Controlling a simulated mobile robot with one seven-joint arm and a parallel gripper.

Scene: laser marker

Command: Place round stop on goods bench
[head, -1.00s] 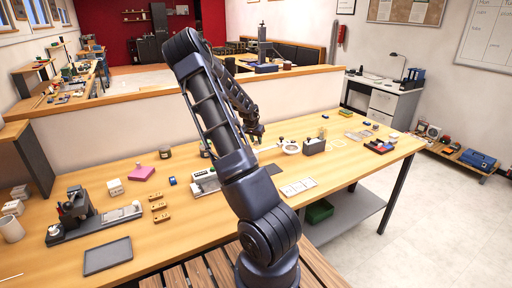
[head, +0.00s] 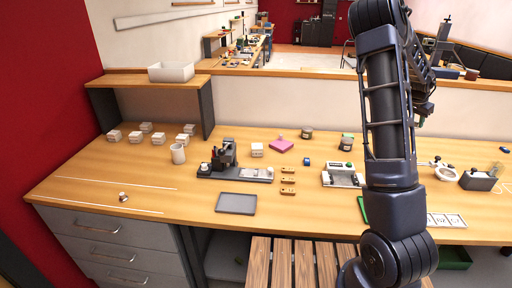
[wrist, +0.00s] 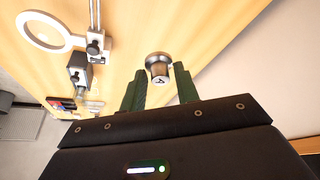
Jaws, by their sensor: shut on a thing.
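In the wrist view, my gripper (wrist: 160,80) has its two green fingers on either side of a round metal stop (wrist: 158,66), and it is shut on it. The stop is a short silver cylinder with a dark mark on its face. In the head view, my gripper (head: 424,108) is at the right, partly behind my arm, and the held stop cannot be made out there. The long wooden bench (head: 300,222) runs across the head view.
A shelf (head: 140,84) with a white bin (head: 171,71) rises at the back left. The front left surface is mostly clear.

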